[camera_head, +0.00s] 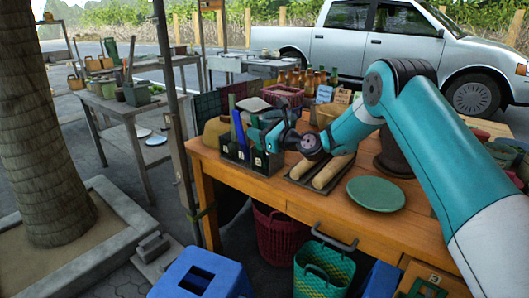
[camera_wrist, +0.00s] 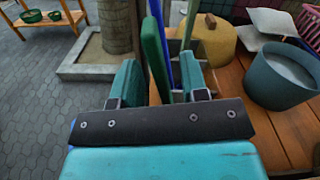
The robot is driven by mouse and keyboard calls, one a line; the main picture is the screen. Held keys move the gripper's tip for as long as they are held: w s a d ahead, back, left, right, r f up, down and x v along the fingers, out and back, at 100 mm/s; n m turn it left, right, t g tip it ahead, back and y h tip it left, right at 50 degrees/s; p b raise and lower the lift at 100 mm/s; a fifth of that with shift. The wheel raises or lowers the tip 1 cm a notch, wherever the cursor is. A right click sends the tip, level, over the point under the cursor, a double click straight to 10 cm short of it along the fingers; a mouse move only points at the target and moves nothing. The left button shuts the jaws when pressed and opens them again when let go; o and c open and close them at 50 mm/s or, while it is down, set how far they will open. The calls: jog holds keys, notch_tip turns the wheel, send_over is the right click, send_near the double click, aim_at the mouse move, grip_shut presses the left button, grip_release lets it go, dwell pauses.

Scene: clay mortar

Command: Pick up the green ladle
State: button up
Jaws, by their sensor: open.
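A dark green upright handle, which looks like the green ladle (camera_wrist: 155,58), stands between my fingers in the wrist view; its lower end is hidden behind my gripper. In the head view a green handle (camera_head: 232,103) rises from a dark divided holder (camera_head: 231,153), but I cannot tell whether it is the same one. My gripper (camera_wrist: 161,72) is open, with one teal finger on each side of the dark green handle. I cannot tell whether either finger touches it. In the head view my gripper (camera_head: 263,135) is over the holder.
A blue handle (camera_wrist: 190,72) stands close by my right finger, with a paler green one (camera_wrist: 190,22) behind. A teal pot (camera_wrist: 283,78) is at the right. On the wooden table (camera_head: 300,207) lie a tray of rolls (camera_head: 333,171) and a green plate (camera_head: 376,194).

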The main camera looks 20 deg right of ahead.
jog(key=shift+x, duration=1.2)
grip_shut()
jog(key=shift+w, duration=0.1)
jog(key=shift+r, duration=0.15)
notch_tip(320, 180, up, 28)
jog(key=p, duration=0.2)
jog(key=shift+p, duration=0.3)
jog(key=c, duration=0.7)
grip_release()
grip_shut()
